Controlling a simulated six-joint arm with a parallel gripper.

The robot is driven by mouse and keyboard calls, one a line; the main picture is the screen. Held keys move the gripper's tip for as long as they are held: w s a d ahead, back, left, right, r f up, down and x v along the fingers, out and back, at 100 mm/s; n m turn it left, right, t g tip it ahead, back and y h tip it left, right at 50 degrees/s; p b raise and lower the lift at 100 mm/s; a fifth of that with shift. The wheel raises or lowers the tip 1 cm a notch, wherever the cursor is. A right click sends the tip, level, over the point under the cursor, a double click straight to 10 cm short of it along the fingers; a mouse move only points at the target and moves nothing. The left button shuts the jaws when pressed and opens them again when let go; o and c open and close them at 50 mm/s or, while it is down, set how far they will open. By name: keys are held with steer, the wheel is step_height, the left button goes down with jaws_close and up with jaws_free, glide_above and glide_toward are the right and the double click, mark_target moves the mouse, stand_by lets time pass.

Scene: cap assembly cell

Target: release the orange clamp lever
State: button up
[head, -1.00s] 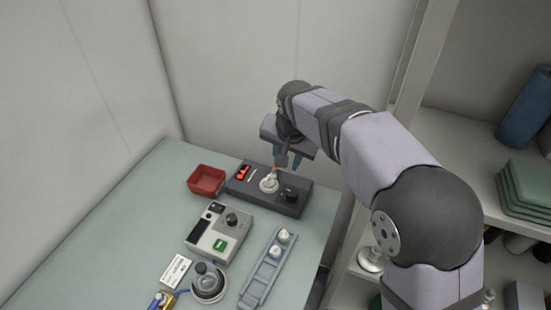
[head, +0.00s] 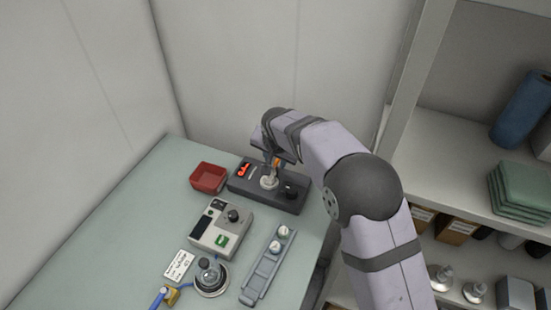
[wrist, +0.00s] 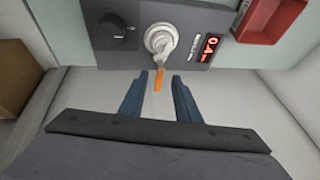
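The orange clamp lever (wrist: 158,79) sticks out from the round pale clamp fixture (wrist: 161,40) on the dark grey unit in the wrist view. In the head view the lever (head: 276,162) shows as a small orange piece above the fixture (head: 269,182). My gripper (wrist: 159,80) is open, with one blue finger on each side of the lever's end and a gap to both. In the head view my gripper (head: 275,157) is over the back of the unit, partly hidden by my wrist.
A grey control box (head: 220,228), a rail with white caps (head: 262,270) and a round device (head: 211,278) stand in front.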

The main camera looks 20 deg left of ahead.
mark_target(277, 164)
steer(key=shift+p+x, duration=0.3)
steer(key=shift+x, duration=0.9)
jaws_close()
